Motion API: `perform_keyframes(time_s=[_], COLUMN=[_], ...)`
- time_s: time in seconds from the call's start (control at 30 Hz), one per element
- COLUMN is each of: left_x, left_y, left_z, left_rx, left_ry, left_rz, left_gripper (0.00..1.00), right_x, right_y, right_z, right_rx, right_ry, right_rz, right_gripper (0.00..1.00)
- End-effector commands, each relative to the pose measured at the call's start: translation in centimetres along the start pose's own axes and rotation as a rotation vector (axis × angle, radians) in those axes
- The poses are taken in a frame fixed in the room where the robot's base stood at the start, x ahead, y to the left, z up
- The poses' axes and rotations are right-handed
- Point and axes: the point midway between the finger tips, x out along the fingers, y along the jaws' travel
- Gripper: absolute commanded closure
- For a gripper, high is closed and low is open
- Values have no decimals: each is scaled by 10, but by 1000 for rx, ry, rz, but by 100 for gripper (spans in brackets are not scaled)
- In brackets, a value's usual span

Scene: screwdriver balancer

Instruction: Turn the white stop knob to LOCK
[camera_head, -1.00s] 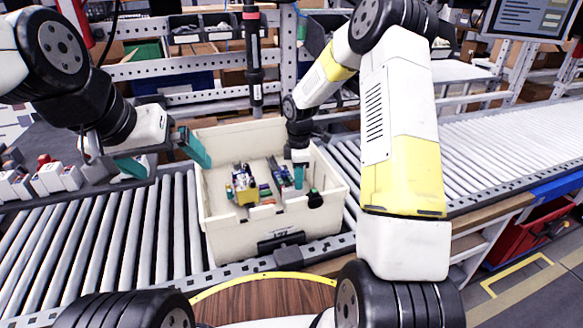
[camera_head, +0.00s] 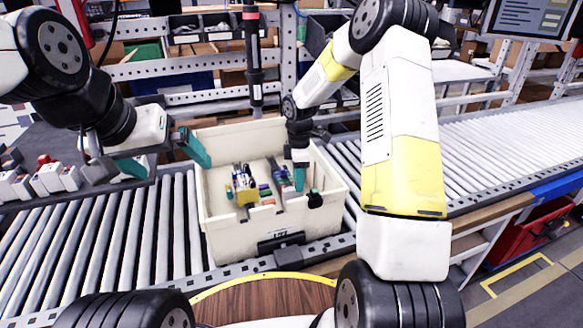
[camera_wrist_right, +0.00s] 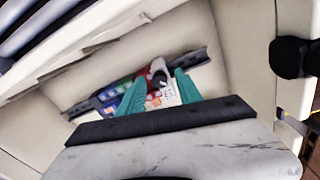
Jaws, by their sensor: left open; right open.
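I cannot make out a white stop knob or a LOCK mark in either view. My right gripper (camera_head: 300,178) reaches down inside the right part of the cream tote (camera_head: 222,225). In the right wrist view its two teal fingers (camera_wrist_right: 160,92) are apart. A small pale and dark item (camera_wrist_right: 163,84) shows between or beyond them; I cannot tell whether they touch it. My left gripper (camera_head: 164,158) is open and empty, left of the tote, one teal finger close to its rim. A dark hanging tool (camera_head: 253,60), seemingly the screwdriver, hangs behind the tote.
Small coloured items (camera_head: 244,188) lie in the tote. A black round part (camera_head: 315,199) sits at its front right wall and also shows in the wrist view (camera_wrist_right: 291,57). The roller conveyor (camera_head: 115,235) is clear left of the tote. Racks with bins (camera_head: 185,85) stand behind.

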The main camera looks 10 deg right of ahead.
Motion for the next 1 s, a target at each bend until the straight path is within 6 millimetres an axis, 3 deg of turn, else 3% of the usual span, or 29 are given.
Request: perform_keyframes(time_s=[0.5,0.9,1.0], left_x=[0,0,0], left_y=[0,0,0], left_z=[0,0,0], left_rx=[0,0,0], left_ry=[0,0,0], left_rz=[0,0,0], left_gripper=[0,0,0], right_x=[-72,-78,-87], right_y=[1,0,-3], right_z=[1,0,1], right_rx=[0,2,28], right_ry=[-1,0,-1], right_rz=[3,2,14], right_gripper=[59,59,59])
